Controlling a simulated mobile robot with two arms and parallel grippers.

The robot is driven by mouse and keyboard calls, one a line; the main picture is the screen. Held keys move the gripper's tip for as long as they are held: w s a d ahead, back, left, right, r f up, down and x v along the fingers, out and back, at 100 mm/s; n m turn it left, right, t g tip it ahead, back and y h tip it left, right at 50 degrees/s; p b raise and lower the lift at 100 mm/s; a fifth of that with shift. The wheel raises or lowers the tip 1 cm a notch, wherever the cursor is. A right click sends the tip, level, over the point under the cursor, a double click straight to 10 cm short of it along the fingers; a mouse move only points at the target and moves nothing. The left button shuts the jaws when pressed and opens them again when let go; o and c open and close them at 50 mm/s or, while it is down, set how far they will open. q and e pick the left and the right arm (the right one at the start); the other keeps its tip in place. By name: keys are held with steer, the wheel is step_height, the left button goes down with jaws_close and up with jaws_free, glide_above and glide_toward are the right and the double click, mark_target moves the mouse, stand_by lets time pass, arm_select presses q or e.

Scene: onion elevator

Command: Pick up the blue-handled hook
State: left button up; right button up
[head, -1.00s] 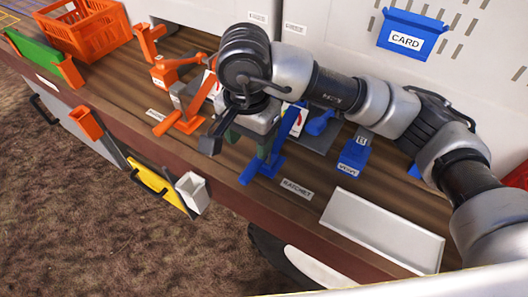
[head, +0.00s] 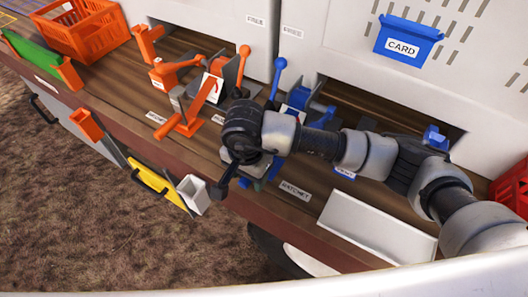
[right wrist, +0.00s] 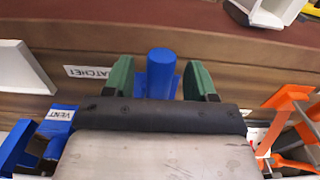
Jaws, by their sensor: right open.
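My right gripper (right wrist: 160,82) is open, its two green fingers on either side of an upright blue handle (right wrist: 161,70) in the right wrist view. A gap shows beside the handle, so it is not clamped. In the head view my right gripper (head: 257,182) points down at the counter near the RATCHET label, and my wrist hides most of the blue piece under it. I cannot make out a hook shape, so I cannot tell whether this handle belongs to the blue-handled hook. My left gripper is not in view.
A wooden counter (head: 240,190) carries a RATCHET label (head: 295,191) and a white tray (head: 375,228). Orange levers (head: 190,118) stand to the left, a blue ball-topped lever (head: 278,78) behind. A blue CARD bin (head: 405,40) hangs on the white cabinet. An orange crate (head: 85,30) stands far left.

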steer(key=shift+f, duration=0.4)
steer(key=shift+c, duration=0.4)
steer(key=c, duration=1)
jaws_close()
steer(key=shift+r, duration=0.15)
